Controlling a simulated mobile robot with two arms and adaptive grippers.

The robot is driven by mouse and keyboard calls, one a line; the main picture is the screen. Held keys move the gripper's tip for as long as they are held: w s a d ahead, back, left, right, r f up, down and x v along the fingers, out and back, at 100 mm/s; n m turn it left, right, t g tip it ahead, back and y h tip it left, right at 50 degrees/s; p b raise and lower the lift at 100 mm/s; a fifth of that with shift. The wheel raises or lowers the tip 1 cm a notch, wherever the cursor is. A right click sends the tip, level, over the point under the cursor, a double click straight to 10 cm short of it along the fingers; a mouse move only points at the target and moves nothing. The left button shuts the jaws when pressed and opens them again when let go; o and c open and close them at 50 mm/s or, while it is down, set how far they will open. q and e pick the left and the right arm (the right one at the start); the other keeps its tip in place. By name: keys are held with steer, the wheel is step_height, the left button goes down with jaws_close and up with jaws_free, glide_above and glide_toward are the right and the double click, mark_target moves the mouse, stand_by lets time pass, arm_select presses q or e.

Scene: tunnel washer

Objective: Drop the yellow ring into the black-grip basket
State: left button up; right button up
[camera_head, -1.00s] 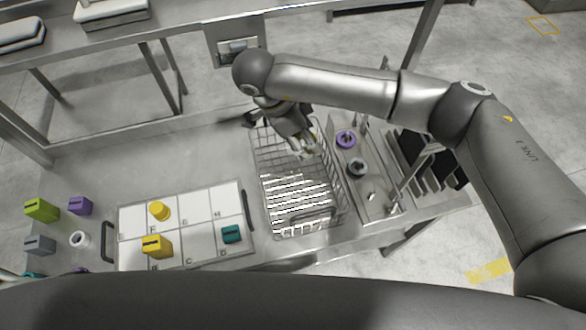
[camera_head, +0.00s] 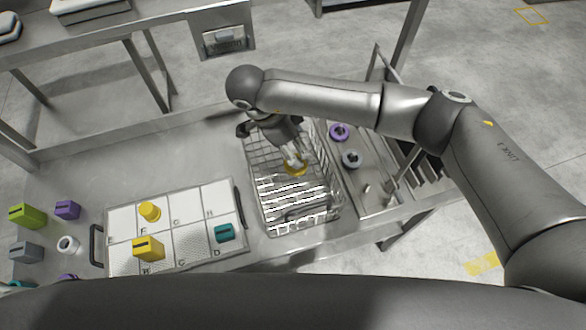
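The yellow ring (camera_head: 295,169) is at the fingertips of my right gripper (camera_head: 294,161), inside the outline of the wire basket. The fingers look closed on the ring's edge. I cannot tell how high it hangs above the basket floor. The black-grip basket (camera_head: 333,207) is a wire basket on the metal counter, with a dark grip (camera_head: 243,129) at its far left corner. My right arm reaches over its far side and hides part of the rim. My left gripper is not in view.
Right of the basket, a tray holds a purple ring (camera_head: 339,132), a grey ring (camera_head: 351,159) and a dark rack. Left, a white lettered board (camera_head: 189,205) carries yellow pieces and a teal block (camera_head: 225,232). Several coloured blocks and a white ring (camera_head: 68,245) lie farther left.

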steer(key=shift+o, duration=0.4)
steer(key=shift+r, duration=0.15)
steer(key=v, duration=1.1)
steer(key=shift+a+r, duration=0.25)
steer(key=shift+r, duration=0.1)
